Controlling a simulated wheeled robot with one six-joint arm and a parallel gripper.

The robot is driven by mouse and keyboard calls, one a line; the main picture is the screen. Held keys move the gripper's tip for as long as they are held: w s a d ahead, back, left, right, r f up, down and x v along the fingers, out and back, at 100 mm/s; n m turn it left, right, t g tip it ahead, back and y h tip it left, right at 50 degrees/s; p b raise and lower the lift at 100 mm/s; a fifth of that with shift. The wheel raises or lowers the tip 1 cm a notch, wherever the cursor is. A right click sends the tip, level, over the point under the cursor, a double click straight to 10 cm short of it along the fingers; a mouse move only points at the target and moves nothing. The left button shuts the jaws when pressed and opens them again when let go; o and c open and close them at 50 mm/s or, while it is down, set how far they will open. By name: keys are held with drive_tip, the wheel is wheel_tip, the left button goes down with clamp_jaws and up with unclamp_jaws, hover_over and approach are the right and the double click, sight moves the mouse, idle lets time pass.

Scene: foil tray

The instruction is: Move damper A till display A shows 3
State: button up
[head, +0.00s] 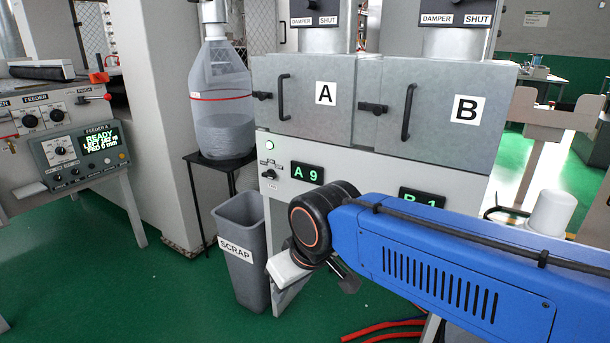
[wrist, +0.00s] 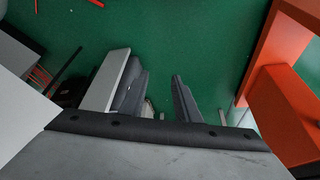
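Display A (head: 307,173) reads 9 in green on the front of the pale machine. Damper A's plate (head: 314,20), marked DAMPER and SHUT, is at the top edge above the door labelled A (head: 325,93); the top of the plate is cut off. Display B (head: 421,199) is partly hidden by my blue arm and seems to read 1. My gripper (wrist: 160,95) is open and empty in the wrist view, its two dark fingers apart above the green floor. In the head view it is low in front of the machine, well below damper A, and mostly hidden by my wrist.
A grey scrap bin (head: 240,262) stands left of my wrist. Door handles (head: 282,97) stick out below the dampers. An orange structure (wrist: 285,85) is close at right in the wrist view.

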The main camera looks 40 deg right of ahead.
drive_tip(key=w+d+r+n+h, duration=0.35)
drive_tip(key=w+r+n, duration=0.2)
drive_tip(key=r, duration=0.65)
drive_tip(key=w+d+r+n+h, duration=0.35)
drive_tip(key=w+r, duration=0.35)
drive_tip(key=r, duration=0.4)
drive_tip(key=w+d+r+n+h, duration=0.2)
drive_tip(key=w+d+r+n, duration=0.3)
drive_tip(key=r, duration=0.7)
drive_tip(key=w+a+r+n+g+h, duration=0.1)
drive_tip(key=w+a+r+n+h, duration=0.15)
drive_tip(key=r, duration=0.75)
drive_tip(key=w+a+r+n+h, duration=0.1)
drive_tip(key=w+r+h, duration=0.15)
drive_tip(key=r, duration=0.75)
drive_tip(key=w+a+r+n+g+h, duration=0.15)
drive_tip(key=r+h, duration=0.25)
drive_tip(key=r, duration=0.7)
drive_tip(key=w+d, duration=0.3)
drive_tip(key=d, duration=1.4)
drive_tip(key=shift+f+n, duration=0.25)
drive_tip(key=shift+n, duration=0.15)
drive_tip(key=shift+t, duration=0.25)
clamp_jaws()
